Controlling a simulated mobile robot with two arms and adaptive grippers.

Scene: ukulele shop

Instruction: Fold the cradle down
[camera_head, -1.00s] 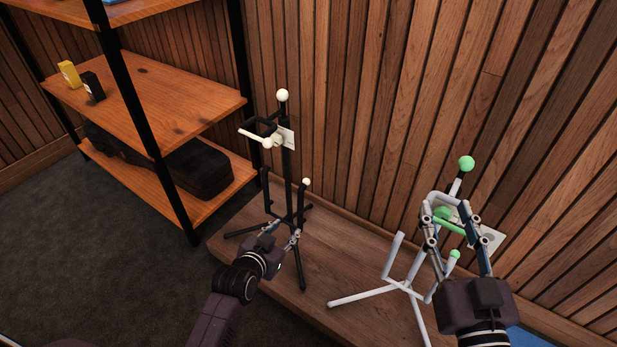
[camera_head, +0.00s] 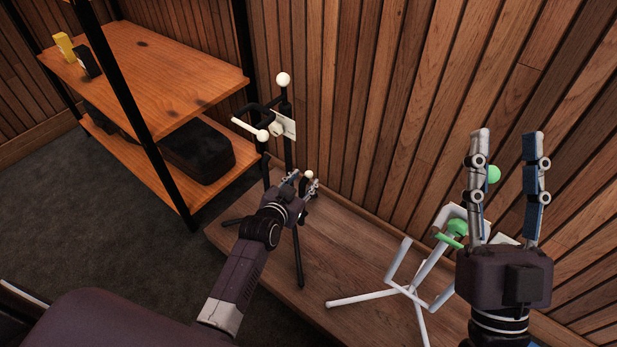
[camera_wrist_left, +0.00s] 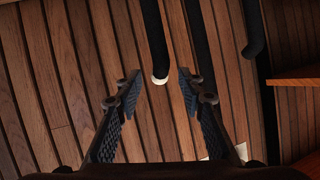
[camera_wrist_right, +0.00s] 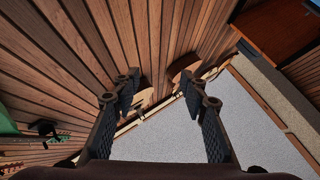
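A black stand (camera_head: 287,155) has a white ball on top and an upper yoke (camera_head: 258,127) with a white-tipped prong. Its lower cradle arms point upward; the right one has a white tip (camera_head: 309,174). My left gripper (camera_head: 303,181) is open at that lower arm. In the left wrist view a white-tipped black rod (camera_wrist_left: 159,78) appears between the spread fingers, contact unclear. A white stand (camera_head: 408,288) with green tips is at the right. My right gripper (camera_head: 508,146) is open and raised, partly hiding its top and its green ball (camera_head: 493,174).
Both stands are on a low wooden platform (camera_head: 340,256) against a slatted wood wall (camera_head: 400,100). A shelf unit (camera_head: 165,75) at left holds a yellow box, a black box and a dark case (camera_head: 197,150). The platform between the stands is clear.

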